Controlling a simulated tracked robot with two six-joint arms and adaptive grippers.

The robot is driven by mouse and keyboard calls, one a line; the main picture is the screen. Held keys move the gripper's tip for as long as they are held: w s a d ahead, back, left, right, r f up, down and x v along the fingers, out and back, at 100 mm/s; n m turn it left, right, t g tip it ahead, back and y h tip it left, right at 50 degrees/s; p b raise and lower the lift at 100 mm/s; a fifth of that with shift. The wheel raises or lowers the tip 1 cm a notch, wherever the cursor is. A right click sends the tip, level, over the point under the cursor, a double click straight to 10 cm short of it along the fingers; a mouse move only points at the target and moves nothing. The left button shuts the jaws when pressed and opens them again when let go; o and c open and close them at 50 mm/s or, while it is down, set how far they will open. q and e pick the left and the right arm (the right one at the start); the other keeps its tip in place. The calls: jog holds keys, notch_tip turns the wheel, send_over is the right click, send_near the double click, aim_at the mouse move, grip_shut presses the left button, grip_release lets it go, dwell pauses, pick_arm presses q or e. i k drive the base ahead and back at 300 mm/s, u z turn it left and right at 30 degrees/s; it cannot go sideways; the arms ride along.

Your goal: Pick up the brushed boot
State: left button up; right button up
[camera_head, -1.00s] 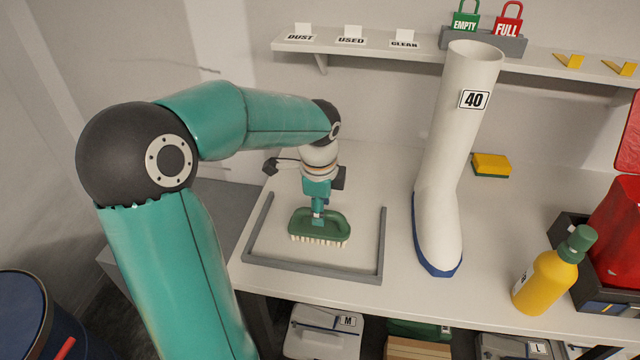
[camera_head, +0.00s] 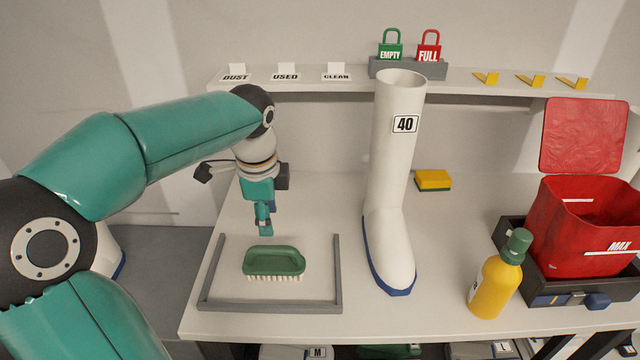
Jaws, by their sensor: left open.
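A tall white boot (camera_head: 388,190) with a blue sole and a label 40 stands upright on the bench, right of the grey frame. My left gripper (camera_head: 264,229) is open and empty, pointing down just above and behind the green brush (camera_head: 274,261). The brush lies bristles down inside the grey frame (camera_head: 270,307). The gripper is left of the boot and apart from it. Part of another white boot (camera_head: 108,250) with a blue sole shows at the left, mostly hidden behind my arm. My right gripper is not in view.
A yellow bottle (camera_head: 496,278) stands right of the boot, beside a red bin (camera_head: 580,238) in a dark tray. A yellow and green sponge (camera_head: 433,180) lies behind. A shelf (camera_head: 460,80) with signs and two padlocks runs along the wall. Bench between boot and bottle is clear.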

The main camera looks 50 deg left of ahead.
aim_at(400, 93)
jog(key=k, duration=1)
